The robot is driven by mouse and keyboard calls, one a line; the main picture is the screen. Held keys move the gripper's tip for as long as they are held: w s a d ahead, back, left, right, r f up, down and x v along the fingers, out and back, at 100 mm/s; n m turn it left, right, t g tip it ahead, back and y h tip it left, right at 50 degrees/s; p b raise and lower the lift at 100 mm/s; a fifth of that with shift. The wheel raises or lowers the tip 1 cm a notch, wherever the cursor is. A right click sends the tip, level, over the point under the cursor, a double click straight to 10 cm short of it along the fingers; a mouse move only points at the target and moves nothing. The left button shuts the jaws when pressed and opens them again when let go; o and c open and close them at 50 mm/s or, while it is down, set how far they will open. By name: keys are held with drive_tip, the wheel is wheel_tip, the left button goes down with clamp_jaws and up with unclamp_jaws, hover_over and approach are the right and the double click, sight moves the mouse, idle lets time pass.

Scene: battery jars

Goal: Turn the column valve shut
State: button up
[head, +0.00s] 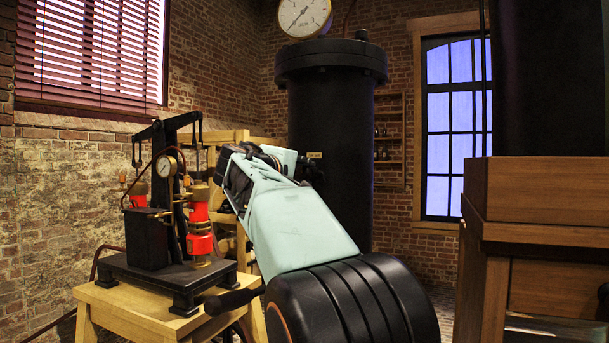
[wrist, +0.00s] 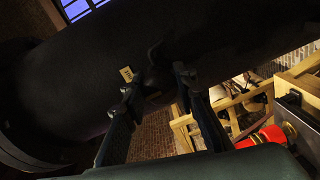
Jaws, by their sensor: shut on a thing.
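The tall black column (head: 330,215) stands in the middle of the head view and fills much of the wrist view (wrist: 220,45). A small pale tag (wrist: 126,74) is on its side. The column valve (wrist: 155,76) is a small dark fitting beside the tag, with a thin curved part rising from it. My gripper (wrist: 158,86) has its two fingers on either side of the valve and is shut on it. Shadow hides the exact contact and how far the valve is turned.
A black pump apparatus with red cylinders (head: 200,243) stands on a wooden table (head: 140,307) at the left, close to my arm. A wooden cabinet (head: 540,220) is at the right. A round gauge (head: 305,15) tops the column. Brick walls stand behind.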

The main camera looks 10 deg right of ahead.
drive_tip(key=o, duration=1.2)
drive_tip(key=shift+f, duration=0.1)
drive_tip(key=shift+c, duration=0.2)
drive_tip(key=shift+s+a, duration=0.1)
drive_tip(key=v, duration=1.1)
drive_tip(key=shift+s+a, duration=0.2)
drive_tip(key=shift+s, duration=0.15)
